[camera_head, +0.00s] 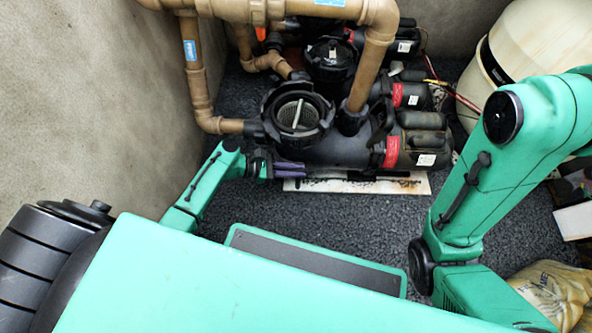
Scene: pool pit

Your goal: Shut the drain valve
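I cannot pick out the drain valve with certainty; a small orange-red part (261,33) shows behind the brown pipes at the top, too little of it to name. The nearest pool pump (340,149) is black, with an open-topped strainer pot (298,114) holding a basket. My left gripper (290,169) has purple fingers and is low beside the front of this pump, under the strainer pot. Its fingers look close together, but I cannot tell whether they are shut or touch anything. My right arm is at the right; its gripper is not in view.
Brown pipes (200,90) run up and across above the pumps. More pumps (330,58) stand behind. A beige tank (540,45) is at the upper right, a stone wall (90,110) at the left. A bag (555,290) lies lower right. Dark gravel floor (350,225) is clear in front.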

